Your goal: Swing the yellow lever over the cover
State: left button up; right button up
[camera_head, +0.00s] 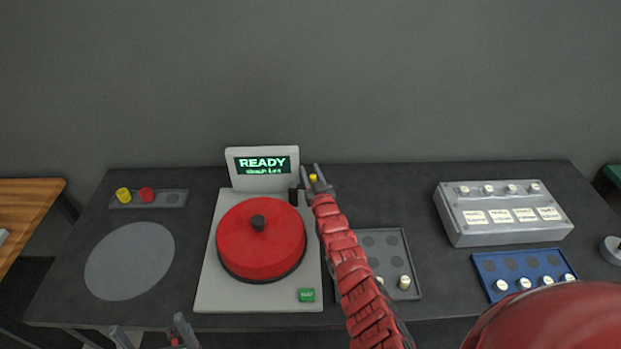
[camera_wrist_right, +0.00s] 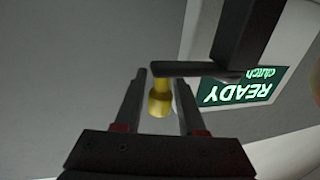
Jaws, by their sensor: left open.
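The yellow lever shows as a yellow knob (camera_head: 313,178) at the machine's back right; in the right wrist view the yellow knob (camera_wrist_right: 159,102) hangs from a dark bar (camera_wrist_right: 190,69) joined to a black post (camera_wrist_right: 245,35). The round red cover (camera_head: 260,240) with a dark top knob sits on the grey machine, left of my right arm. The lever is beside the cover, not over it. My right gripper (camera_head: 311,174) is open, its fingers either side of the yellow knob with gaps visible. My left gripper (camera_head: 152,334) is open and empty at the bottom edge.
The machine's screen (camera_head: 266,164) reads READY. A green button (camera_head: 306,295) is at its front right. A grey disc (camera_head: 130,261) and a tray (camera_head: 172,199) with yellow and red pieces lie left. My right arm partly hides a grey tray (camera_head: 412,262). A grey box (camera_head: 503,233) stands right.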

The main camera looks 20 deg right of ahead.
grip_shut()
dwell(1.5)
